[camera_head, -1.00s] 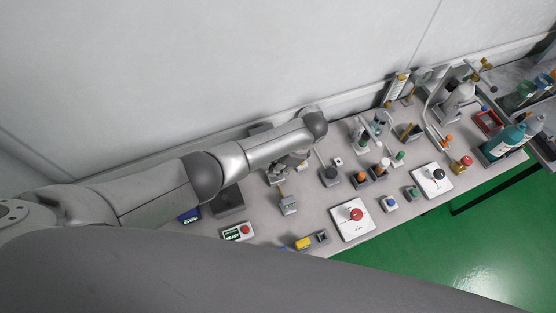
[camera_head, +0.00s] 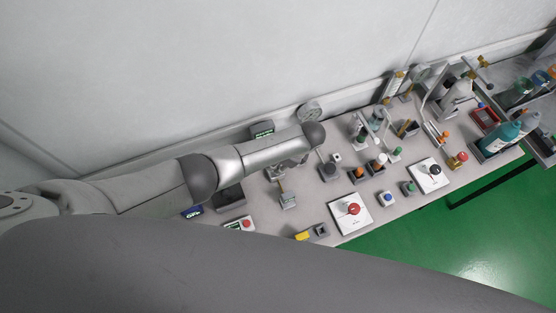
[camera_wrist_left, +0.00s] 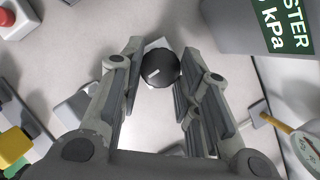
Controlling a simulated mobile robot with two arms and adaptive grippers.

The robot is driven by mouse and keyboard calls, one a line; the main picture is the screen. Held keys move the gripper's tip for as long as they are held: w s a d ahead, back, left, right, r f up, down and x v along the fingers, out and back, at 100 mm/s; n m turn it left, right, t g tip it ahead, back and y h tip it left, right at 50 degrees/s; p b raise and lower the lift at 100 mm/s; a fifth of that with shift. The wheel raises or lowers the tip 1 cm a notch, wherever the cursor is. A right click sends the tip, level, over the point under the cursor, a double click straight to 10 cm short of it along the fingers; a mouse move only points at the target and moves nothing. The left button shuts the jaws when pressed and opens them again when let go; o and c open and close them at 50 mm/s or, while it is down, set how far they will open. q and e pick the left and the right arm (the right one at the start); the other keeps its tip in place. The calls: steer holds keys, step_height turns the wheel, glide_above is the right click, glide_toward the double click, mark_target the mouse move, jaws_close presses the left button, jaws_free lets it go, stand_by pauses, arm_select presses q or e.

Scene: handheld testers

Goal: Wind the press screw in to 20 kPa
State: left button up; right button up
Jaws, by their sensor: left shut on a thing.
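A round black knob (camera_wrist_left: 157,72) with a short white mark sits between the fingertips of my left gripper (camera_wrist_left: 160,75) in the left wrist view. I take it to be the press screw's knob. The gripper is shut on it, with one finger on each side. In the head view my left gripper (camera_head: 280,172) is small and partly hidden under my arm, over the bench. A grey box with a green kPa label (camera_wrist_left: 288,24) is at upper right in the wrist view. A gauge dial (camera_wrist_left: 306,150) shows at lower right, cut off. No pressure value is legible.
The bench (camera_head: 333,222) carries a white plate with a red knob (camera_head: 350,209), another with a black knob (camera_head: 433,173), and several small fixtures. Bottles (camera_head: 497,139) stand at the right end. A wall runs close behind the bench.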

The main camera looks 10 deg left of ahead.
arm_select(q)
steer(key=shift+w+a+r, duration=0.1)
steer(key=o, duration=1)
steer(key=shift+o, duration=0.2)
steer(key=v, duration=1.2)
